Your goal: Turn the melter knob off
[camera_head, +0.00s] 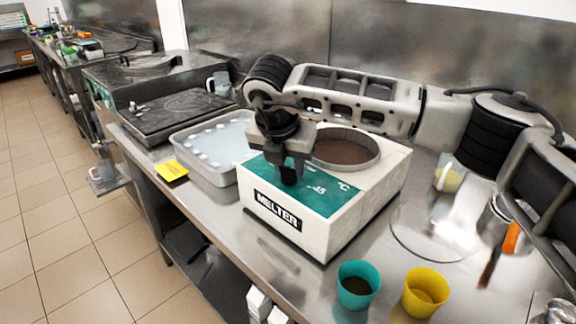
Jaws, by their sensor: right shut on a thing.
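The melter (322,215) is a white box with a green top panel, a "MELTER" label on its front and a round pan of brown contents in its top. My right gripper (290,172) points down over the green panel, left of the "45 °C" marking. It is shut on the melter knob, which is mostly hidden between and under the dark fingers, so its turn position cannot be read. My right arm reaches in from the right, above and behind the pan. My left gripper is not in view.
A metal tray (184,136) with white pieces stands left of the melter, beside a yellow pad (171,170). A teal cup (358,285) and a yellow cup (425,292) stand at the front. A glass disc (405,240) lies to the right. Steel walls stand behind.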

